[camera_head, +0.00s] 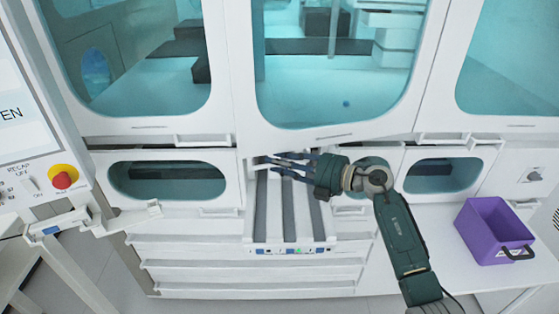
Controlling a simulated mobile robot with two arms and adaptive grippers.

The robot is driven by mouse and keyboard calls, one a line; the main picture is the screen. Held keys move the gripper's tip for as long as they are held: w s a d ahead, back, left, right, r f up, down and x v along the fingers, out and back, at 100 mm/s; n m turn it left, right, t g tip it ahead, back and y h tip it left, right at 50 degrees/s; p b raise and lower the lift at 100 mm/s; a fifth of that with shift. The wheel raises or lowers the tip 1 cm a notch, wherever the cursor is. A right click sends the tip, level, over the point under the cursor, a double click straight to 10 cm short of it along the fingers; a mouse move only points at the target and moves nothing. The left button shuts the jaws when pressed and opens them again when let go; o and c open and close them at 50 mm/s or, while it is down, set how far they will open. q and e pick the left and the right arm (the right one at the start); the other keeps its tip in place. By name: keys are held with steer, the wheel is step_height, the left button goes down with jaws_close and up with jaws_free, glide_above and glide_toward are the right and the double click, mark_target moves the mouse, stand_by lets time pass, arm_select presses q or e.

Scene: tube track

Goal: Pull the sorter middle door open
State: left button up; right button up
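The sorter middle door (345,131) is a large white-framed glass door at the top centre. My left gripper is not in view.
A white tray with dark strips (289,215) juts out below the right gripper. A purple bin (490,230) stands on the ledge at right. A panel with a red button (62,180) is at left. The sorter's left door (150,126) looks closed.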

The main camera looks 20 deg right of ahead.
jaws_close()
